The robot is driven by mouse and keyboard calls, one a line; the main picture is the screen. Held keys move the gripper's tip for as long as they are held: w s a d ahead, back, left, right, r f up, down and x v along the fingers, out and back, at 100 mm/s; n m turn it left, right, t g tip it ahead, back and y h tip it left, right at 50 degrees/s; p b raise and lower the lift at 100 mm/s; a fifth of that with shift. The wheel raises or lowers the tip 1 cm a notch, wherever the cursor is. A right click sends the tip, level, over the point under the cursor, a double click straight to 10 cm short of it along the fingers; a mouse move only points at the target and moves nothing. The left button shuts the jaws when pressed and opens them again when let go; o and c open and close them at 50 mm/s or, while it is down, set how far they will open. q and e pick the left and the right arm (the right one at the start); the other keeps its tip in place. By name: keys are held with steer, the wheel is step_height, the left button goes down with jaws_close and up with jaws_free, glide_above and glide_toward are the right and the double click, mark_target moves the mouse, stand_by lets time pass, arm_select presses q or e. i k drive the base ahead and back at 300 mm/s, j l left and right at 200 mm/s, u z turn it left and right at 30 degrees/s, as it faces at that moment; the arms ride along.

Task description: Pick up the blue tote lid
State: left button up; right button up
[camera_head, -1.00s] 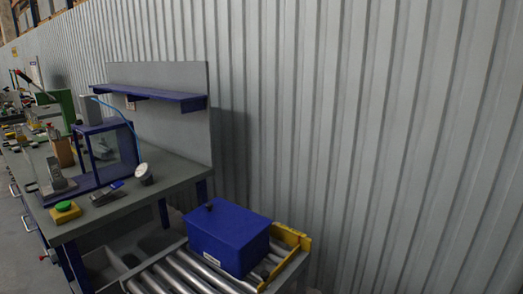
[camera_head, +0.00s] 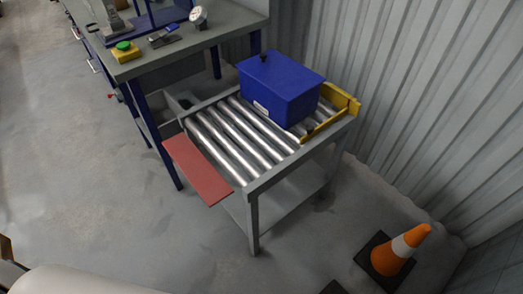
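The blue tote lid (camera_head: 283,72) lies on top of the blue tote (camera_head: 277,102), with a small black knob (camera_head: 264,58) standing near its back left edge. The tote sits on the metal rollers of the runout table (camera_head: 240,137), toward its back right end. Neither of my grippers can be made out in the head view. A pale rounded shape and a small dark and yellow piece show at the bottom left; I cannot tell what they are.
A yellow stop (camera_head: 341,98) edges the rollers' right end. A red flap (camera_head: 196,168) hangs at the front left. An orange cone (camera_head: 401,250) stands at the lower right. Floor (camera_head: 80,185) at the left is clear.

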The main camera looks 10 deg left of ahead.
mark_target(287, 77)
steer(key=i+j, duration=0.2)
steer(key=j, duration=0.2)
steer(key=i+j+z, duration=0.1)
steer(key=j, duration=0.25)
steer(key=i+j, duration=0.2)
steer(key=j, duration=0.2)
steer(key=i+j+z, duration=0.1)
steer(key=j, duration=0.3)
steer(key=i+j, duration=0.25)
steer(key=j, duration=0.15)
steer(key=i+j+z, duration=0.1)
steer(key=j, duration=0.3)
